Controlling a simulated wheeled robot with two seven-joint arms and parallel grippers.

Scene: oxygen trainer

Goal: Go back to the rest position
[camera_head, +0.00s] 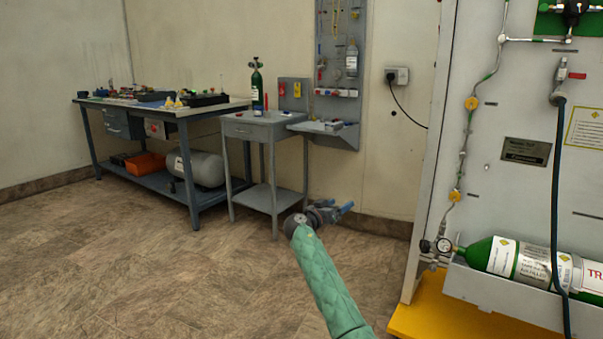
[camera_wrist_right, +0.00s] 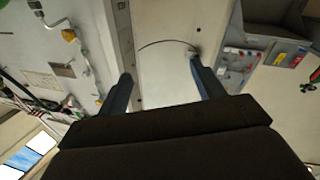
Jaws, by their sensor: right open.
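My right gripper (camera_head: 341,211) is in the middle of the head view, at the end of my green-sleeved arm. Its blue fingers are apart and hold nothing. It appears in front of the bare floor and lower wall, between the small grey stand and the white panel. In the right wrist view the two fingers (camera_wrist_right: 160,75) are spread, with only the pale wall and a cable behind them. My left gripper is not in view.
The white oxygen panel (camera_head: 520,115) stands at right, with a green-and-white cylinder (camera_head: 530,262) low on it and a yellow base (camera_head: 450,318). A small grey stand (camera_head: 262,128) and a workbench (camera_head: 160,108) stand at left. The floor (camera_head: 150,270) at front left is clear.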

